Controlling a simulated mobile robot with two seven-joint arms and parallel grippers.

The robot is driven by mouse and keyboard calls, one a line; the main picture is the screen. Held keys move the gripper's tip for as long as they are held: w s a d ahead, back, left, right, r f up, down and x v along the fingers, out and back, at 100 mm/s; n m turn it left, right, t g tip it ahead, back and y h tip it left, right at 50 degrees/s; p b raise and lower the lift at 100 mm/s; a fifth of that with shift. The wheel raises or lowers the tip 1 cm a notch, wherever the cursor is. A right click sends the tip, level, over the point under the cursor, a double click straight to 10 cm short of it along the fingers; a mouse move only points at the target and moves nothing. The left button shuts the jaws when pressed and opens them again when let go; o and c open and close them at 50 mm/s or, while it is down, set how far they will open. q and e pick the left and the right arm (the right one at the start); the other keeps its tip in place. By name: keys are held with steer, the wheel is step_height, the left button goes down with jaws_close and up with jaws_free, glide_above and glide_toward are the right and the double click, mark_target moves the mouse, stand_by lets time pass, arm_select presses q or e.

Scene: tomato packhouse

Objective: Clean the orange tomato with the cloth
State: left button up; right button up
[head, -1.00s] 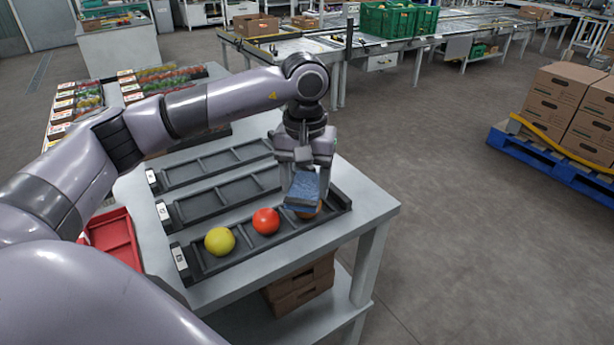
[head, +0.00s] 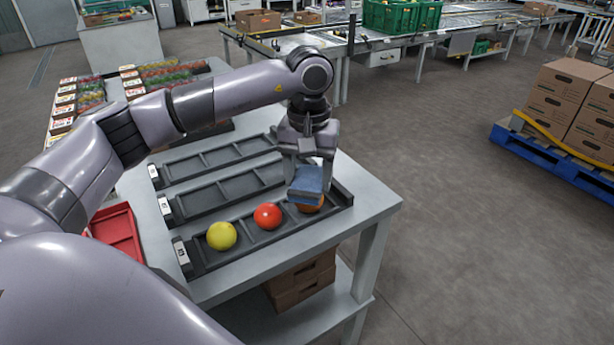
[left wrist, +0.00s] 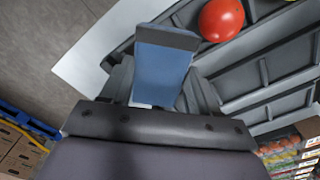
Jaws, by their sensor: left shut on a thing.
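My left gripper (head: 309,166) is shut on a folded blue cloth (head: 306,184). The cloth also shows between the fingers in the left wrist view (left wrist: 162,72). The orange tomato (head: 312,207) sits at the right end of the front tray (head: 200,260), under and just in front of the cloth. The cloth covers most of it and looks to be touching or very close to its top; I cannot tell which. In the left wrist view the tomato is hidden. My right gripper is not in view.
A red tomato (head: 267,216) and a yellow tomato (head: 221,236) sit in the same front tray, to the left. Two empty dark trays lie behind it. A red bin (head: 118,232) stands at the table's left. Cardboard boxes (head: 300,285) are on the shelf below.

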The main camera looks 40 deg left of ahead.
arm_select(q)
steer(key=shift+w+a, duration=0.25)
steer(key=shift+w, duration=0.3)
steer(key=shift+w+a, duration=0.25)
steer(key=shift+w, duration=0.3)
steer(key=shift+r+p, duration=2.45)
steer(key=shift+r, duration=0.65)
steer(key=shift+f, duration=0.1)
